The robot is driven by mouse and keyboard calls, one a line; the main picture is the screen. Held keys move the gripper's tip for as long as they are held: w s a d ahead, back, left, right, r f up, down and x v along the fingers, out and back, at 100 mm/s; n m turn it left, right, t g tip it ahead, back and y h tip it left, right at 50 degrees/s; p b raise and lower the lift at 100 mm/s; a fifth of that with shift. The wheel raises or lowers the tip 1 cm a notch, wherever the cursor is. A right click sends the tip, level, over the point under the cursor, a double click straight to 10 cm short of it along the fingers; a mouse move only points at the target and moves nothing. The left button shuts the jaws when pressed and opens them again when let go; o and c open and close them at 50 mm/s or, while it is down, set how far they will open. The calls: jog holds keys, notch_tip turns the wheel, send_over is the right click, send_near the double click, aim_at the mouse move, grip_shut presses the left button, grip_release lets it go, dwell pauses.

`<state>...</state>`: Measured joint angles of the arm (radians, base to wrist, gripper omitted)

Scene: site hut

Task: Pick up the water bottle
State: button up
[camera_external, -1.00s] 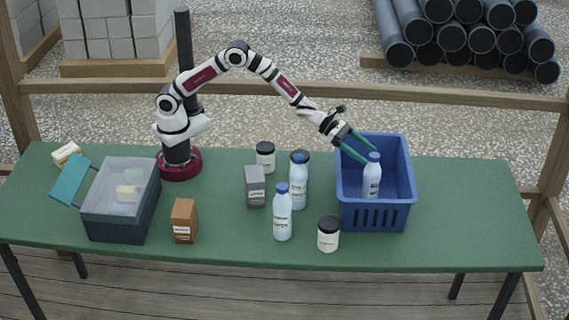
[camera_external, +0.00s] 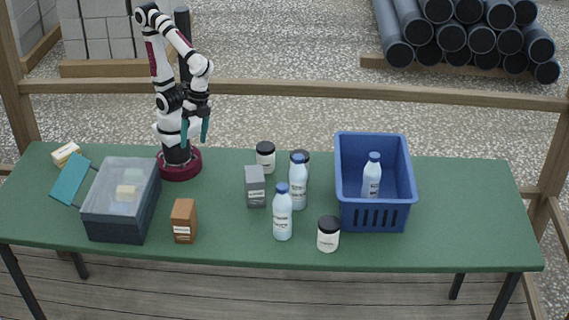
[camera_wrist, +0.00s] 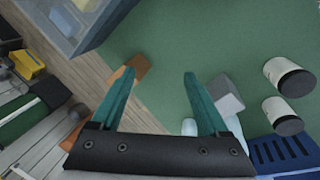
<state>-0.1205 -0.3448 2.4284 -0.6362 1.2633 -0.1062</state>
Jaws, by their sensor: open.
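Three pale blue water bottles with blue caps are in the external view. One water bottle (camera_external: 283,217) stands upright at the front middle of the table. A second water bottle (camera_external: 298,187) stands just behind it. A third water bottle (camera_external: 371,178) stands inside the blue crate (camera_external: 376,219). My gripper (camera_external: 195,133) is open and empty, pulled in above my base, well left of the bottles. In the wrist view my gripper (camera_wrist: 153,84) has its two teal fingers spread with nothing between them; a pale bottle (camera_wrist: 189,127) is partly hidden behind the right finger.
A grey box (camera_external: 255,188), an orange-brown box (camera_external: 184,221) and black-lidded jars (camera_external: 328,234) (camera_external: 265,157) stand around the bottles. A dark bin (camera_external: 122,215) with a teal flap (camera_external: 70,180) is at the left. The table (camera_external: 460,220) is clear at the right.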

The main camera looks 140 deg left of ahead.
jog(key=s+a+m+y, duration=0.4)
jog(key=s+a+m, duration=0.1)
jog(key=s+a, duration=0.1)
jog(key=shift+s+a+f+m+g+y, duration=0.2)
jog(key=shift+a+f+m+g+y, duration=0.1)
jog(key=shift+a+m+y, duration=0.1)
jog(key=o, duration=0.4)
jog(key=shift+c, duration=0.2)
jog(key=shift+w, duration=0.1)
